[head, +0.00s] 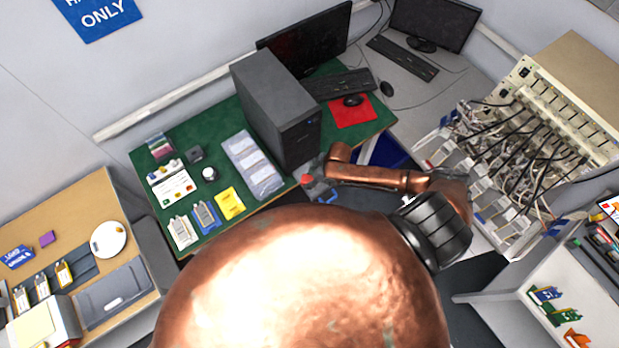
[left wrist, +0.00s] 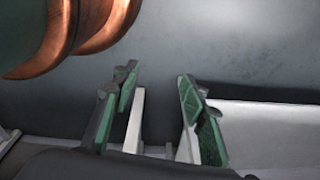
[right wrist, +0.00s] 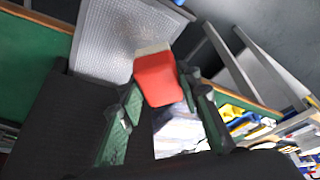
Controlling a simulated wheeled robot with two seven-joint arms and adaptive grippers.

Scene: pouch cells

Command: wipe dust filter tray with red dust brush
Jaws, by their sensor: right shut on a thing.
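The red dust brush (right wrist: 157,80) is held between the fingers of my right gripper (right wrist: 160,105). Its pale bristle edge (right wrist: 153,49) points away from me, over the near part of a grey mesh panel that looks like the dust filter tray (right wrist: 112,30). I cannot tell whether the bristles touch it. In the head view a bit of the red brush (head: 305,179) shows beside my right gripper (head: 318,188), by the green table's front edge below the computer tower. My left gripper (left wrist: 155,105) is open and empty in the left wrist view, facing a plain grey surface.
The black computer tower (head: 275,110) stands on the green table (head: 222,118), close to my right gripper. A clear tray (head: 250,165), yellow cards (head: 230,203) and small parts lie left of it. A cable-filled rack (head: 560,120) stands at right.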

